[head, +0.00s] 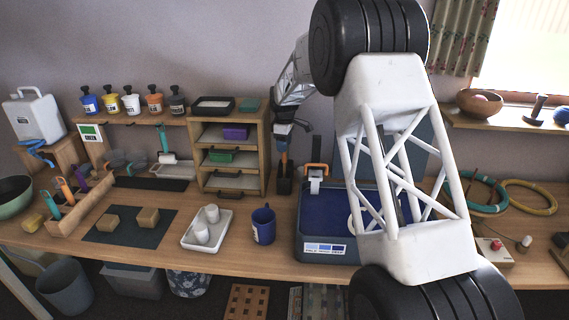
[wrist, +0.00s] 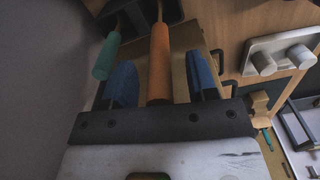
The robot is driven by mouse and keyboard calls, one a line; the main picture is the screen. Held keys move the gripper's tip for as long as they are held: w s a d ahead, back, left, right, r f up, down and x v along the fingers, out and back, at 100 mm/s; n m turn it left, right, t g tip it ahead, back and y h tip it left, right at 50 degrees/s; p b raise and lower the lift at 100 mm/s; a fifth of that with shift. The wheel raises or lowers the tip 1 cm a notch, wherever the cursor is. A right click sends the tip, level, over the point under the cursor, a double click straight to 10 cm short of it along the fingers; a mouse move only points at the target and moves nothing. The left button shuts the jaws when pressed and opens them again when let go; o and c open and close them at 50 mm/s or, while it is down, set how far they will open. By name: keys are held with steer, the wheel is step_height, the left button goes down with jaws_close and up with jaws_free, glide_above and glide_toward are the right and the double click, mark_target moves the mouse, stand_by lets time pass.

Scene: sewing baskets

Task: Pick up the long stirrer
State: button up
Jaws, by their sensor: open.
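An orange-handled stick tool (head: 283,163), likely the long stirrer, stands upright in a dark holder (head: 284,184) beside the wooden shelf unit. In the wrist view its orange handle (wrist: 160,50) lies between the two blue fingertips of my gripper (wrist: 161,80). My gripper (head: 284,143) is open around the handle; whether a finger touches it I cannot tell. A second tool with a green handle (wrist: 106,57) stands in the same holder (wrist: 128,14), just outside the left finger. The tools' lower ends are hidden in the holder.
The shelf unit (head: 263,150) stands close left of the holder. A blue mug (head: 263,226) and a white tray (head: 189,243) with white cups stand in front. Some bench between them is bare.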

steer(key=shift+c, duration=0.3)
jaws_close()
steer(key=shift+r, duration=5)
